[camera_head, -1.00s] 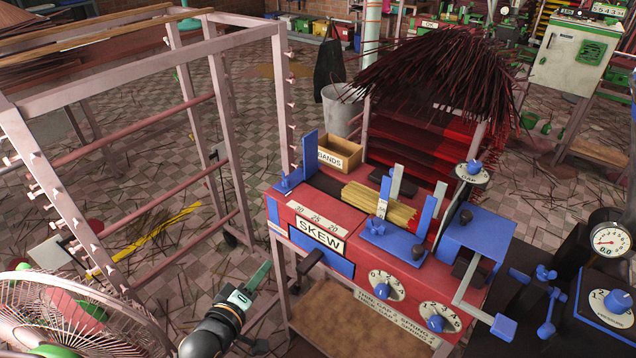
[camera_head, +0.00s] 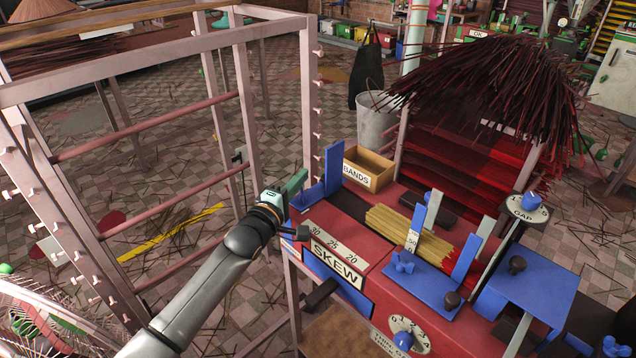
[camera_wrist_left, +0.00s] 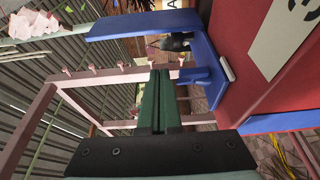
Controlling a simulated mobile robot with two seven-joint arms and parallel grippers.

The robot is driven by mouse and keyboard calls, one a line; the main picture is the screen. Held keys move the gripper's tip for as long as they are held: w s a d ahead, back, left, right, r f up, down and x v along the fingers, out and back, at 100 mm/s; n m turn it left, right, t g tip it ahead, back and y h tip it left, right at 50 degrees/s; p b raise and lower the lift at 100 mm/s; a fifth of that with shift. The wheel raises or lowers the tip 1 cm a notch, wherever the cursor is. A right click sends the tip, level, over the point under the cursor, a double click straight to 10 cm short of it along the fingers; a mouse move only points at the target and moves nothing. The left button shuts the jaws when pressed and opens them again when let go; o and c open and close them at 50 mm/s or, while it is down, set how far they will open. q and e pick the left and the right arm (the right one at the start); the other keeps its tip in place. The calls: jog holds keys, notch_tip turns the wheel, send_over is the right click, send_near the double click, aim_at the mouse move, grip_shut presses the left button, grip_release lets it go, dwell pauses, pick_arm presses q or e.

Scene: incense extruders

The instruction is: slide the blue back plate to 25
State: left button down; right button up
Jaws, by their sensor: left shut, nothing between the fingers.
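The blue back plate (camera_head: 333,171) stands upright at the left end of the red machine, on a blue foot that reaches to the left. It is at the 30 end of the white scale (camera_head: 331,242), which reads 30, 25, 20; its exact reading is not clear. My left gripper (camera_head: 297,181) is shut and empty, just left of the upright plate and above its foot. In the left wrist view the shut green fingers (camera_wrist_left: 158,101) point toward the blue plate (camera_wrist_left: 205,62); I cannot tell whether they touch it. My right gripper is out of view.
A bundle of sticks (camera_head: 408,231) lies on the machine, right of the plate. A wooden BANDS box (camera_head: 369,170) stands behind the plate. A pink rack (camera_head: 309,120) rises close to the left of the machine. The SKEW panel (camera_head: 336,266) is on the front.

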aim_at(318, 197)
pick_arm(q)
jog(key=shift+x, duration=1.15)
jog(key=shift+w+d, duration=0.15)
jog(key=shift+d, duration=0.2)
jog(key=shift+s+d, duration=0.75)
jog(key=shift+s, duration=0.1)
jog(key=shift+s+d, duration=0.25)
jog(key=shift+s, duration=0.05)
jog(key=shift+s+d, duration=0.2)
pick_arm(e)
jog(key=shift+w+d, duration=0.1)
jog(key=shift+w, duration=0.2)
